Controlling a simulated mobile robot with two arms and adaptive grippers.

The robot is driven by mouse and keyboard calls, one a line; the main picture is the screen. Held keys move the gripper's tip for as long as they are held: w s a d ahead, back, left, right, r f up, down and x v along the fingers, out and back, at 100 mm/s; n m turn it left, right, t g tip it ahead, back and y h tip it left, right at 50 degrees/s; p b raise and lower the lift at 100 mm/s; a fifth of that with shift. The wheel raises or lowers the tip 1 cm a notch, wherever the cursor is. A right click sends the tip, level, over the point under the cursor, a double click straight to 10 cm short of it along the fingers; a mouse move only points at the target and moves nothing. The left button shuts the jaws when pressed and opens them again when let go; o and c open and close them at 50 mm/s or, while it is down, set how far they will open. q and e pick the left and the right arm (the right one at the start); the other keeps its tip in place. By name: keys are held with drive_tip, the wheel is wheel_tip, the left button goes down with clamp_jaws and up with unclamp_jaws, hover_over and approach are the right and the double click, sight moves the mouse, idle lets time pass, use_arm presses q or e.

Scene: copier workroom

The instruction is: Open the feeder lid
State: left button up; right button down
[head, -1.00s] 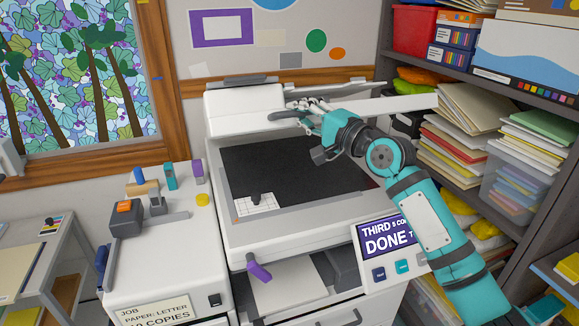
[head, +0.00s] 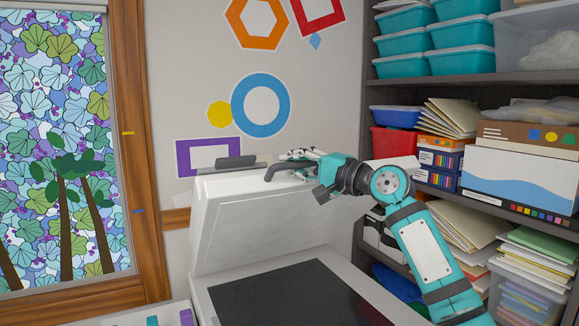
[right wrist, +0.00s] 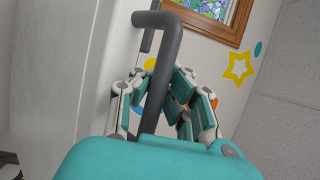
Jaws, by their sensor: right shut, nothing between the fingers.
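The white feeder lid (head: 245,235) stands raised and tilted at the back of the copier in the head view. The dark copier glass (head: 290,298) lies uncovered in front of it. A dark grey bent handle (head: 283,168) is at the lid's upper edge. My right gripper (head: 303,158) is at this handle, its fingers shut and partly hidden. In the right wrist view the handle bar (right wrist: 165,72) runs close beside the fingers of the right gripper (right wrist: 165,95); whether they touch cannot be told. My left gripper is not in view.
Shelves with teal bins (head: 460,35), boxes (head: 520,175) and paper stacks (head: 455,235) stand close on the right, beside my right arm. A wall with coloured shapes (head: 262,105) is behind the lid. A wood-framed window (head: 65,150) is on the left.

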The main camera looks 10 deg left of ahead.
drive_tip(key=shift+r, duration=0.25)
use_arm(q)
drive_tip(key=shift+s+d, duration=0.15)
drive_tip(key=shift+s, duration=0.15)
use_arm(e)
drive_tip(key=shift+d, duration=0.1)
drive_tip(key=c, duration=1.9)
unclamp_jaws()
drive_tip(key=o, duration=0.4)
drive_tip(key=shift+s+d, duration=0.15)
drive_tip(key=shift+d, duration=0.05)
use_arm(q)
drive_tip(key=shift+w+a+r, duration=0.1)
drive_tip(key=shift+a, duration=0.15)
use_arm(e)
drive_tip(key=shift+o, duration=0.2)
drive_tip(key=shift+s+d, duration=0.1)
drive_tip(key=shift+f, duration=0.1)
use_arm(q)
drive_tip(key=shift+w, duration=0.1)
use_arm(e)
drive_tip(key=r+v, duration=0.1)
drive_tip(key=v, duration=1.1)
drive_tip(key=shift+f, duration=0.35)
